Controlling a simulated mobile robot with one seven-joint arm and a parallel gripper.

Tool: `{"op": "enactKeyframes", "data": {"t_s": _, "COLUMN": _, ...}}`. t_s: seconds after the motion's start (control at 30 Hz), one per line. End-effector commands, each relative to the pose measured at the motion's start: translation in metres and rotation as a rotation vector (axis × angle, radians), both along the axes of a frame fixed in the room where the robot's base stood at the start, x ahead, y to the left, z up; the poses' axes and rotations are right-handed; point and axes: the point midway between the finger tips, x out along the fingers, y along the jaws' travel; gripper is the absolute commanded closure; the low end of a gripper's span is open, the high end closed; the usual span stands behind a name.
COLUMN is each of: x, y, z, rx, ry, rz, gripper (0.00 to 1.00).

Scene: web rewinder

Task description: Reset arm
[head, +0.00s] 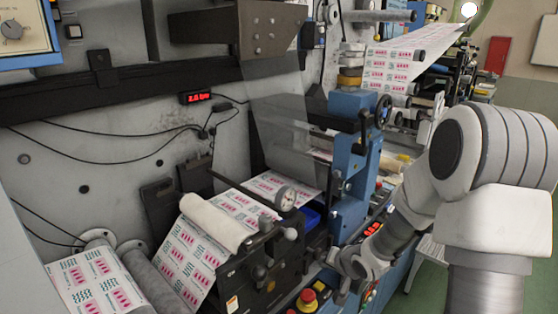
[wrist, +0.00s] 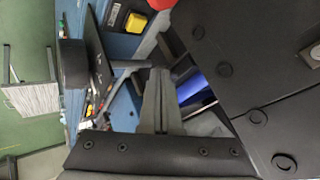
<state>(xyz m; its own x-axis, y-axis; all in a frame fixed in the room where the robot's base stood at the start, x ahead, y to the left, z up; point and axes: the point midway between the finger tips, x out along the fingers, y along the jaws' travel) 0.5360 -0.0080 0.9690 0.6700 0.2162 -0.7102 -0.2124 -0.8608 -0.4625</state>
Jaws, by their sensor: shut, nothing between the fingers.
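My arm comes in from the right in the head view and reaches down and left to the web rewinder. My gripper (head: 334,258) is beside the machine's dark front block, above the row of lit buttons. In the wrist view my gripper (wrist: 159,72) shows as two grey fingers lying together, shut and empty. A blue part (wrist: 192,88) shows just right of the fingertips. I cannot tell whether the fingers touch the machine.
A red emergency stop button (head: 308,296) on yellow sits below my gripper. A blue post with a handwheel (head: 378,112) stands behind my gripper.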

Motion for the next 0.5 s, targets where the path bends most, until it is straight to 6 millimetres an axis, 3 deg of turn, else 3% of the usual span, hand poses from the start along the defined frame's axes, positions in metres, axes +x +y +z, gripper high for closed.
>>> {"op": "enactKeyframes", "data": {"t_s": 0.27, "x": -0.022, "y": -0.023, "z": 0.065, "rx": -0.228, "ry": 0.008, "rz": -0.003, "gripper": 1.0}}
{"op": "enactKeyframes", "data": {"t_s": 0.5, "x": -0.06, "y": -0.036, "z": 0.118, "rx": -0.382, "ry": 0.045, "rz": -0.007, "gripper": 1.0}}
